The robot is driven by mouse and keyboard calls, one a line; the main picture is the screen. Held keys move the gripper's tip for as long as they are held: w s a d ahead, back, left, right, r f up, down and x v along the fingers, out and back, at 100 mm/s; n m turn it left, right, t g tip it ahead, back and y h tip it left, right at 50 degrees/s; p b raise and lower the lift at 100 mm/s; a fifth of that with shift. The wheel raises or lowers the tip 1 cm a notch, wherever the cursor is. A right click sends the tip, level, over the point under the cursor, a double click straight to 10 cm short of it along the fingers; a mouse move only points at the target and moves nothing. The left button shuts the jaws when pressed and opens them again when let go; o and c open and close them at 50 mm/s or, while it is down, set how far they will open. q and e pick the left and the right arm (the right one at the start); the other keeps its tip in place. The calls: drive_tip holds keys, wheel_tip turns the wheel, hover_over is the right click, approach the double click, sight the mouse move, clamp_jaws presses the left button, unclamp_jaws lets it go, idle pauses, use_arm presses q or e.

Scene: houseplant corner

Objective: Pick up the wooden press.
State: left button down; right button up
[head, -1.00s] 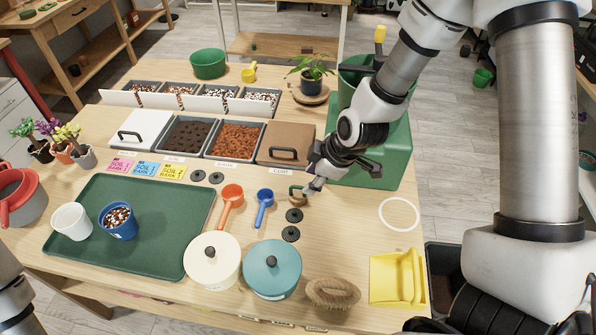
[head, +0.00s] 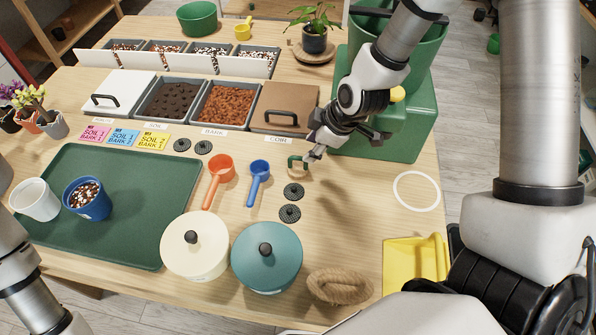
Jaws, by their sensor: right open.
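A small upright piece with a green, loop-like top and some brown (head: 298,162) stands on the table right of the blue scoop. It may be the wooden press, but it is small and partly covered, so I cannot tell surely. My right gripper (head: 312,153) is open, pointing down-left, with its fingertips right at this piece's upper right side. I cannot tell whether they touch it or surround it. My left arm shows at the lower left edge; its gripper is out of view.
A green box-like stand (head: 405,135) is close behind my right gripper. Bare table lies right of the discs, around a white ring (head: 417,174).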

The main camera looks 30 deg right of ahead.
sight(301, 159)
drive_tip(key=p+x, duration=0.1)
drive_tip(key=x, duration=0.6)
drive_tip(key=shift+a, duration=0.2)
drive_tip(key=shift+s, duration=0.2)
clamp_jaws()
